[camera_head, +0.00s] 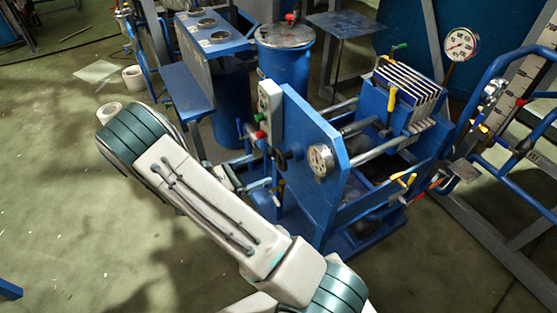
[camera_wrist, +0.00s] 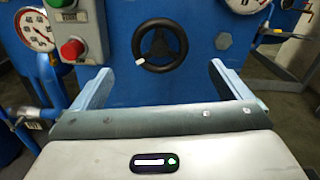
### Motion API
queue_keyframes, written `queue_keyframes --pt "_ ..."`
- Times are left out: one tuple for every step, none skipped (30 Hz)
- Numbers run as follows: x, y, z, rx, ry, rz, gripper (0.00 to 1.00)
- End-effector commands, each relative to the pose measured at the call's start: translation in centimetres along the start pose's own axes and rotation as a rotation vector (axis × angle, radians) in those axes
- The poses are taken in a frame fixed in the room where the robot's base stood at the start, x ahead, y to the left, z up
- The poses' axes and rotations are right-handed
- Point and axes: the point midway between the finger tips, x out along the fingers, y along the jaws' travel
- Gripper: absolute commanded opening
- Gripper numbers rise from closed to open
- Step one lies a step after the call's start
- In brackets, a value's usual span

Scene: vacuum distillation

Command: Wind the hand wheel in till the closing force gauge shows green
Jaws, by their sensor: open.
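The black three-spoked hand wheel (camera_wrist: 160,45) is on the blue end plate (camera_wrist: 205,75) in the wrist view. A white mark shows at its lower left rim. In the head view the wheel (camera_head: 281,158) shows at the plate's left part. My gripper (camera_wrist: 160,66) is open, its two pale blue fingers wide apart on either side below the wheel, with nothing between them. It faces the wheel and seems short of it. A round dial gauge (camera_head: 320,160) sits on the plate right of the wheel; its reading is too small to tell. Its lower edge (camera_wrist: 243,4) shows in the wrist view.
A control box with a red button (camera_wrist: 72,49) and a green button stands left of the wheel. Another gauge (camera_wrist: 35,30) is at the far left. In the head view, a plate stack (camera_head: 410,80) and blue rails lie behind the end plate. Floor at left is mostly clear.

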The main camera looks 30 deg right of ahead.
Motion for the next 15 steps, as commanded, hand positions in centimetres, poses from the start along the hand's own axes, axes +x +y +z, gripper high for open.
queue_keyframes --pt "1.2 -0.1 0.1 -0.001 -0.001 -0.004 0.97" --pt "1.9 -0.1 0.1 -0.001 0.0 -0.004 0.97" --pt "2.8 -0.1 0.1 -0.001 0.0 -0.004 0.97" --pt "3.4 -0.1 0.1 -0.001 0.0 -0.004 0.97" --pt "4.0 -0.1 0.0 0.0 0.001 -0.004 0.97" --pt "4.8 -0.1 0.1 0.0 0.0 -0.004 0.97" --pt "5.3 -0.1 0.1 0.0 0.0 -0.004 0.97" --pt "5.8 -0.1 0.0 -0.001 0.0 -0.003 0.97" --pt "6.4 -0.1 0.0 -0.001 0.001 -0.003 0.97" --pt "6.8 -0.1 0.0 0.0 0.001 -0.003 0.97" --pt "7.2 -0.1 0.0 0.0 0.0 -0.003 0.97" --pt "7.6 -0.1 0.0 0.0 0.0 -0.002 0.97" --pt "7.9 -0.1 0.0 0.0 0.0 -0.002 0.97" --pt "8.1 -0.1 0.0 0.001 0.0 -0.002 0.97" --pt "8.4 -0.1 0.0 0.001 0.001 -0.002 0.97"
